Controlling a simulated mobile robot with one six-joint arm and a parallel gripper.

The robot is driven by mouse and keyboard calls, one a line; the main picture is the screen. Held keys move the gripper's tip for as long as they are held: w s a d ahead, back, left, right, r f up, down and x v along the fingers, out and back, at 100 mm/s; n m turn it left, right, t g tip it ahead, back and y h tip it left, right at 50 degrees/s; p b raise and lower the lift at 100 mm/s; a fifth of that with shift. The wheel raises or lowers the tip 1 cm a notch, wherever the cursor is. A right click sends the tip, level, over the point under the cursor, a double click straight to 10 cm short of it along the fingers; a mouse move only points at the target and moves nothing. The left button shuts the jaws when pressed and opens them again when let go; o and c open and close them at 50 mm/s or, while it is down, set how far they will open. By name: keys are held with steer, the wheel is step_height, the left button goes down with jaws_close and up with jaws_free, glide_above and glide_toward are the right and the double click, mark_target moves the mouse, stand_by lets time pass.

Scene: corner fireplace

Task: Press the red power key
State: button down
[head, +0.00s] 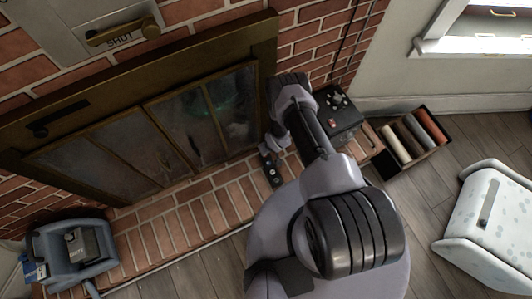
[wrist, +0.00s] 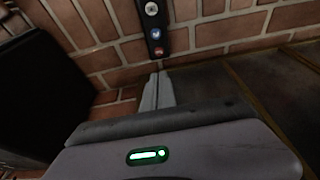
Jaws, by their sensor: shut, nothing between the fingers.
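A slim dark remote-like strip (head: 271,168) lies on the brick hearth by the fireplace doors. In the wrist view the strip (wrist: 152,22) runs down from the top edge, with a white round key, a blue key and, lowest, a red key (wrist: 158,52). My gripper (wrist: 158,77) is shut and empty, its fingertips showing just below the red key in the picture. I cannot tell whether they touch it. In the head view my gripper (head: 266,146) is at the hearth near the strip, partly hidden by my arm.
A black box (head: 340,118) with knobs and a red spot stands right of my gripper; its dark side (wrist: 45,85) fills the left of the wrist view. Framed glass doors (head: 150,128) stand behind. A grey-blue case (head: 75,254), a crate of rolls (head: 437,155) and a white spotted bin (head: 487,215) stand around.

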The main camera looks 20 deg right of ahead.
mark_target(266, 157)
steer(key=b+x, duration=0.3)
steer(key=x, duration=0.1)
steer(key=b+x, duration=0.3)
steer(key=x, duration=0.1)
steer(key=s+b+x, duration=0.1)
steer(key=b+x, duration=0.2)
steer(key=x, duration=0.2)
steer(key=shift+f, duration=0.15)
steer(key=shift+f+b, duration=0.3)
steer(key=shift+f, duration=0.1)
